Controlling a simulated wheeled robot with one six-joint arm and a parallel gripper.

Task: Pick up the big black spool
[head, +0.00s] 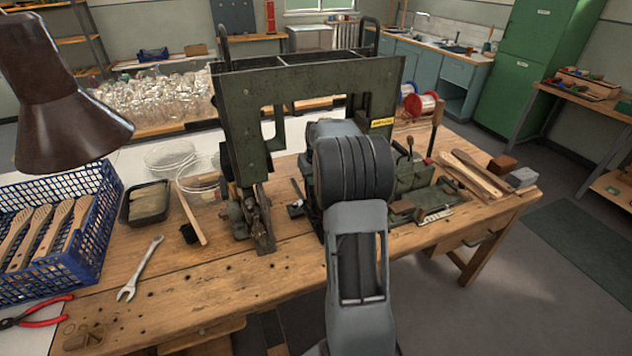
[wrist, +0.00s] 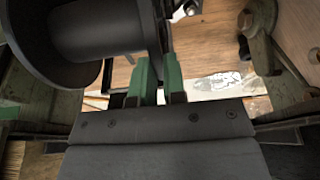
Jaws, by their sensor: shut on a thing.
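The big black spool (wrist: 95,30) fills the upper left of the wrist view, with a wide round flange at the left and a thick dark core. Its other flange stands nearly edge-on by the green fingertips. My gripper (wrist: 158,72) is shut on the spool at this thin flange edge, one green finger on each side. Wood and a pale patch show below and to the right of the fingers. In the head view my arm and the machine frame hide the gripper and the spool.
A tall green machine frame (head: 300,88) stands on the workbench (head: 160,285), close around my arm. A blue crate (head: 85,262) of brush bodies, a wrench (head: 139,270) and a brown lamp (head: 75,125) are at left. Wooden strips (head: 470,172) and a red-flanged spool (head: 421,104) are at right.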

